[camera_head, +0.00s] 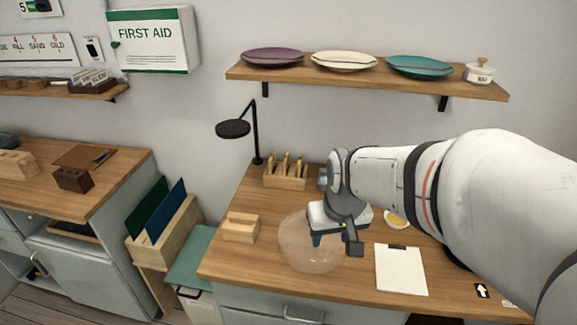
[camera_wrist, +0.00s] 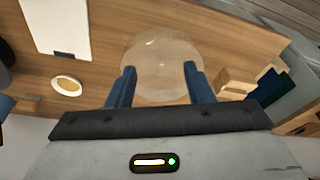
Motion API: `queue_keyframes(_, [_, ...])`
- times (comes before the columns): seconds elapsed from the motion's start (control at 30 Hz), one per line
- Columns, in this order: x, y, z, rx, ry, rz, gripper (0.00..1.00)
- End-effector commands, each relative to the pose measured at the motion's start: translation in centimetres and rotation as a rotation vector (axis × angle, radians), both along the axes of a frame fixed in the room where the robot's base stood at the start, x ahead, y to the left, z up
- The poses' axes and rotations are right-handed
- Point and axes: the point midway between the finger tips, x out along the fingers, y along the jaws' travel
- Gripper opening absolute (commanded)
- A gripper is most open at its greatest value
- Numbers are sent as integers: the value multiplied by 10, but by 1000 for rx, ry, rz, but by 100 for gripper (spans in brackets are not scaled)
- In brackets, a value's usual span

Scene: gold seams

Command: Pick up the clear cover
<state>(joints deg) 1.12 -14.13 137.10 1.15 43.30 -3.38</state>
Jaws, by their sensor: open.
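The clear cover (camera_head: 300,255) is a see-through round dome on the wooden worktop, near its front edge. It also shows in the wrist view (camera_wrist: 160,55), just beyond and between my fingers. My gripper (camera_head: 333,240) is over the right side of the cover in the head view. In the wrist view my gripper (camera_wrist: 160,80) has its two blue fingers apart, with the cover's near part between them. I cannot tell whether the fingers touch it. What lies under the cover is not clear.
A wooden block (camera_head: 240,227) stands left of the cover. A clipboard (camera_head: 401,270) lies to the right, with a small yellow dish (camera_head: 397,219) behind it. A wooden holder with gold-coloured tools (camera_head: 286,175) and a black lamp (camera_head: 234,129) stand at the back.

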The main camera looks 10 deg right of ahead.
Motion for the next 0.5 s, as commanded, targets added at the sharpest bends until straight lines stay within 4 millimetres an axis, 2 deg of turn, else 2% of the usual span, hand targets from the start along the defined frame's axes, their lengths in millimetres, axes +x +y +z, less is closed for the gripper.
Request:
queue_keyframes(0.03, [19,0,13,1,6,8,47])
queue_keyframes(0.2, [74,0,14,1,-11,31,47])
queue_keyframes(0.33, [100,-1,8,0,-22,40,47])
queue_keyframes(0.5, [115,-1,-2,-1,-27,47,47])
